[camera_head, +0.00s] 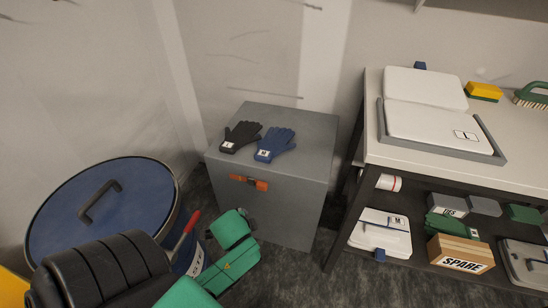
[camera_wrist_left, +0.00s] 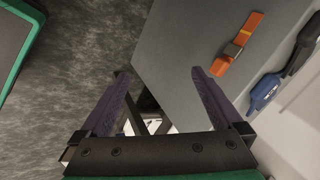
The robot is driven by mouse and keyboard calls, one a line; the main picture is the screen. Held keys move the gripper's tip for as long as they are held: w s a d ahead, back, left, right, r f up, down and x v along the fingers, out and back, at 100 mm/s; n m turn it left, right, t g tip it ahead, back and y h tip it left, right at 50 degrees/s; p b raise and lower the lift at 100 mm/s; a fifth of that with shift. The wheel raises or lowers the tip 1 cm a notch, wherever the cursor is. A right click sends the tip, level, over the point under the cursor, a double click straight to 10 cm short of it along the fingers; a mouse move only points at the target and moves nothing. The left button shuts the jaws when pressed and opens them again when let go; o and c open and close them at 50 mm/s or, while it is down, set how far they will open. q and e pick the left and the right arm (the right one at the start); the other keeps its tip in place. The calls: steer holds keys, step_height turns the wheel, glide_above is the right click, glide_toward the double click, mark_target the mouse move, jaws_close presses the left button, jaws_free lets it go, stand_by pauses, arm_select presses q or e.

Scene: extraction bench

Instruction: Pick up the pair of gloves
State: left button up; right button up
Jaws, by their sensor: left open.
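The pair of gloves lies on top of a grey cabinet (camera_head: 303,135): a black glove (camera_head: 241,137) on the left and a blue glove (camera_head: 274,145) on the right, each with a white label on the cuff. In the left wrist view, the blue glove (camera_wrist_left: 264,93) and part of the black glove (camera_wrist_left: 304,46) show at the right edge, off to the side of the fingers. My left gripper (camera_wrist_left: 160,70) is open and empty, beside the cabinet's front. In the head view my green left arm is in front of the cabinet, below glove height; its fingers are not clear there. My right gripper is not in view.
An orange latch (camera_head: 249,183) sits on the cabinet's front. A blue-lidded drum (camera_head: 130,190) stands to the left. A bench (camera_head: 350,150) on the right holds a white case (camera_head: 425,122) and brushes, with boxes on its lower shelf. The wall is behind the cabinet.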

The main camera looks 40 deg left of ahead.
arm_select(q)
steer(key=w+a+r+m+t+y, duration=0.2)
steer(key=w+a+r+m+t, duration=0.15)
steer(key=a+m, duration=0.35)
steer(key=m+t+b, duration=0.1)
steer(key=m+t, duration=0.3)
steer(key=m, duration=1.3)
glide_toward(262, 157)
steer(key=shift+m+t+h, duration=0.25)
steer(key=shift+m+h, duration=0.05)
steer(key=b+x, duration=0.1)
steer(key=x, duration=0.1)
steer(key=b+x, duration=0.2)
steer(key=x, duration=0.1)
steer(key=b+x, duration=0.1)
steer(key=x, duration=0.2)
steer(key=shift+a+f, duration=0.3)
steer(key=shift+w+a, duration=0.1)
steer(key=shift+w, duration=0.2)
steer(key=c, duration=1.2)
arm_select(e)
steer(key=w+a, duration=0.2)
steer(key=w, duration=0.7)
